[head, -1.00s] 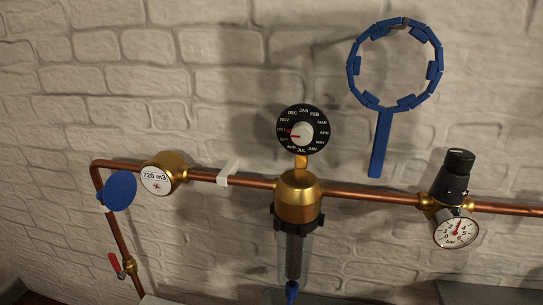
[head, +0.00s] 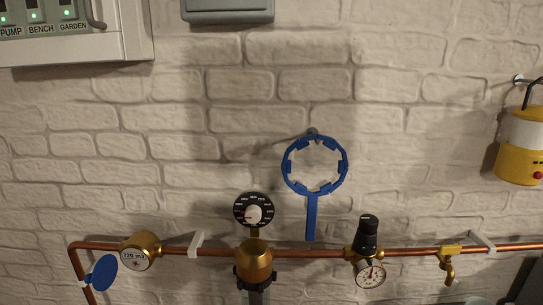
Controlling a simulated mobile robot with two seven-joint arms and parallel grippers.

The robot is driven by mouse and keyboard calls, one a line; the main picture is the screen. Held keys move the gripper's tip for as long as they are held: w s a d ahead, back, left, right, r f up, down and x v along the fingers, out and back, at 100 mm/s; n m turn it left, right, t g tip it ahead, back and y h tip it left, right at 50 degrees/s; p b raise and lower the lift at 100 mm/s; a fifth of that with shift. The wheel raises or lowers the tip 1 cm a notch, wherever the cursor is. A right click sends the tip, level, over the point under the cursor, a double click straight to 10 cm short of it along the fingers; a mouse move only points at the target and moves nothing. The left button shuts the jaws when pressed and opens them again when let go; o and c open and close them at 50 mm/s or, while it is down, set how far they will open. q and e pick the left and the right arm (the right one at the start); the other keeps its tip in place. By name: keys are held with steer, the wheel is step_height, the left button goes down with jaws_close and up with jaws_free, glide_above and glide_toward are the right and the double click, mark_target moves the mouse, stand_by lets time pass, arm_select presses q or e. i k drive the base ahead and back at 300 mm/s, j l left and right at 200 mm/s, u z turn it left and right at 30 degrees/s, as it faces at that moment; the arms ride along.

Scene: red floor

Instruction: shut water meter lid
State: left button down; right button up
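The brass water meter (head: 141,251) sits on the copper pipe at the lower left. Its white face reads 720 m3 and is uncovered. The round blue lid (head: 104,272) stands open to the left of the meter face, beside the pipe's corner. Neither of my grippers shows in the head view.
A copper pipe (head: 310,253) runs along the white brick wall. On it are a brass filter (head: 256,262) with a black month dial (head: 254,210), a pressure regulator with gauge (head: 370,273) and a yellow-handled valve (head: 448,262). A blue ring wrench (head: 311,215) and yellow lantern (head: 520,150) hang above.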

mark_target(104, 274)
steer(key=j+z, duration=0.1)
steer(key=j, duration=0.4)
steer(key=j+z, duration=0.1)
steer(key=j, duration=0.35)
steer(key=k+j, duration=0.15)
steer(key=j, duration=0.3)
steer(key=j+z, duration=0.15)
steer(key=j, duration=0.35)
steer(key=k+j+z, duration=0.1)
steer(key=j, duration=0.35)
steer(key=k+j+z, duration=0.1)
steer(key=j, duration=0.35)
